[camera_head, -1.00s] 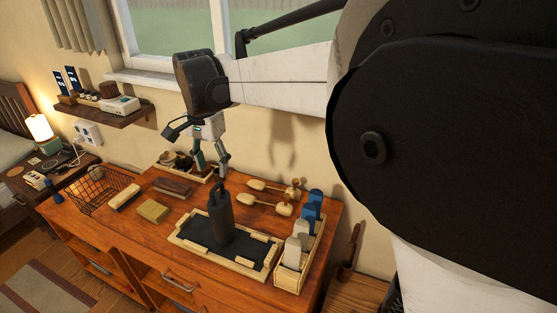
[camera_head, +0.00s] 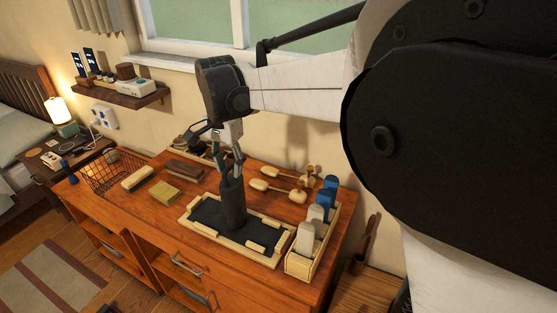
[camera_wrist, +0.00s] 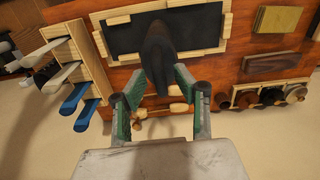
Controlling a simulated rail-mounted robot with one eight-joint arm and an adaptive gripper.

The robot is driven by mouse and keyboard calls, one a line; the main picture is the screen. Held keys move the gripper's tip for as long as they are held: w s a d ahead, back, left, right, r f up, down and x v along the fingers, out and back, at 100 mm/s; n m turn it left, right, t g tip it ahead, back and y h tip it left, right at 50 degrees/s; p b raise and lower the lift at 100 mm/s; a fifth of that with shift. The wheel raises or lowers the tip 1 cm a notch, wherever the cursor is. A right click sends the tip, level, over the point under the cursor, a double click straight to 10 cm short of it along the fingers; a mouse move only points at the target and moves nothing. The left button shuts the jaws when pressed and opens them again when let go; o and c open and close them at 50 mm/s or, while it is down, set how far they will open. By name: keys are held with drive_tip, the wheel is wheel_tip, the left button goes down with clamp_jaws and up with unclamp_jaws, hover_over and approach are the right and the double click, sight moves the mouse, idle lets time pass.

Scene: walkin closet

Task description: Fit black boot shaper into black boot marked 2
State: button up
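A tall, dark, rounded piece (camera_head: 233,203) stands upright in the light-framed tray with a black base (camera_head: 245,253). It looks like the black boot shaper, though I cannot tell it surely from a boot, and I see no number 2. In the wrist view the dark piece (camera_wrist: 158,50) points up towards me, its narrow end between my fingers. My gripper (camera_head: 230,170) is over its top, pointing down. In the wrist view my gripper (camera_wrist: 158,76) has its two green-grey fingers apart on either side of it. Whether they touch it is unclear.
A wooden rack (camera_head: 300,266) with blue and pale shapers stands right of the tray. Wooden-handled tools (camera_head: 275,187) lie behind it. A brush (camera_head: 138,178), a yellowish block (camera_head: 165,193) and a wire basket (camera_head: 98,178) are to the left.

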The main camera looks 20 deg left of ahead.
clamp_jaws()
drive_tip(key=shift+r, duration=0.2)
drive_tip(key=shift+r+p, duration=0.65)
drive_tip(key=shift+r, duration=0.65)
